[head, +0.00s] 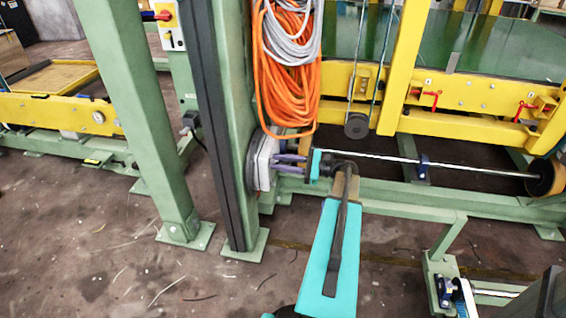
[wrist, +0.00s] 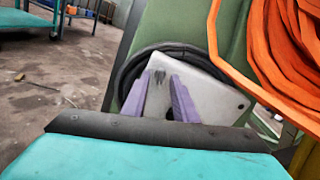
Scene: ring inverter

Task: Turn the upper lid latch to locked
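The pale grey lid (wrist: 208,93) of a box on the green post faces my gripper in the wrist view. The box (head: 262,160) shows side-on in the head view. A small dark piece (wrist: 158,75), seemingly the upper latch, sits near the lid's top edge; its turn position is too small to tell. My gripper's two purple fingers (wrist: 162,77) are apart and point at the lid, one on each side of the dark piece. I cannot tell whether they touch it. In the head view the fingers (head: 276,163) reach left, close to the lid.
Orange cable coils (head: 290,75) hang just above my gripper, and orange cable (wrist: 285,50) fills the wrist view's upper right. A black cable loop (wrist: 128,72) runs behind the lid. A green post (head: 145,120) stands left. A metal shaft (head: 460,168) runs right.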

